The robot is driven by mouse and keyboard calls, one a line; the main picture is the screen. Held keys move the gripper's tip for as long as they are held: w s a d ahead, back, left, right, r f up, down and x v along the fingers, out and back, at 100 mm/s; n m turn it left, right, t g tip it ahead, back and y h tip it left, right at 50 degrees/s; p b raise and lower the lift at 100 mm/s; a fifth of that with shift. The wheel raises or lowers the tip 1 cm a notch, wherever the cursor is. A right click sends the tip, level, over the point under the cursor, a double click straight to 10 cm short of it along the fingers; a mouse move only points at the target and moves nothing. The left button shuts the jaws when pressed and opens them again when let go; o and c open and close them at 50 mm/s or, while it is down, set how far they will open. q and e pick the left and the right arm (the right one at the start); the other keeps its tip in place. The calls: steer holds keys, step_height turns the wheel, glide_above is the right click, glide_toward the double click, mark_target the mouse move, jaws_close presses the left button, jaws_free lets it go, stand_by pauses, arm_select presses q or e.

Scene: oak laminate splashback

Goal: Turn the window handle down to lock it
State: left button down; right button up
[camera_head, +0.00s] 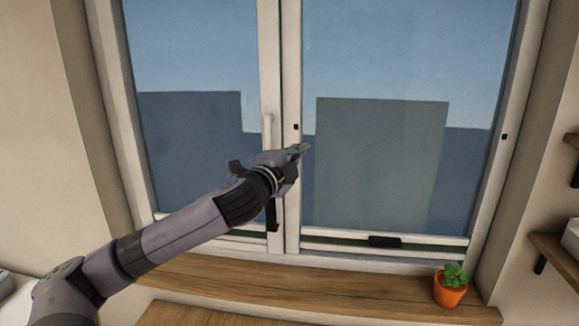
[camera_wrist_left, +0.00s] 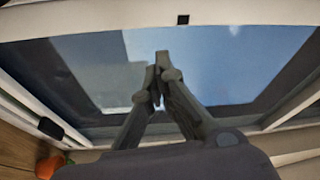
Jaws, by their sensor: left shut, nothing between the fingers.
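The window (camera_head: 292,200) has two tall glazed panes with pale frames meeting at a middle post. A pale upright bar (camera_head: 267,131), which looks like the window handle, stands on the middle frame just left of the post. Its lower end is hidden behind my left gripper. My left gripper (camera_head: 303,150) is shut and empty, in front of the middle post, with its tips to the right of the bar. In the left wrist view the closed fingers (camera_wrist_left: 159,72) point toward the glass; no handle shows between them. My right gripper is not in view.
A dark upright piece (camera_head: 271,215) shows below my wrist; I cannot tell what it belongs to. A black fitting (camera_head: 384,241) sits on the right pane's bottom frame. An orange pot with a green plant (camera_head: 451,288) stands on the wooden sill (camera_head: 330,287). Shelves (camera_head: 560,252) are at right.

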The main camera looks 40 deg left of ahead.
arm_select(q)
steer(key=a+b+v, duration=0.2)
steer(key=b+v, duration=0.2)
steer(key=v, duration=0.5)
steer(key=shift+s+d, duration=0.25)
steer(key=shift+s, duration=0.05)
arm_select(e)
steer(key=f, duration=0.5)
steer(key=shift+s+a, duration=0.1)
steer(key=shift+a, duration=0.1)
arm_select(q)
steer(key=shift+d+r, duration=0.1)
steer(key=shift+r, duration=0.05)
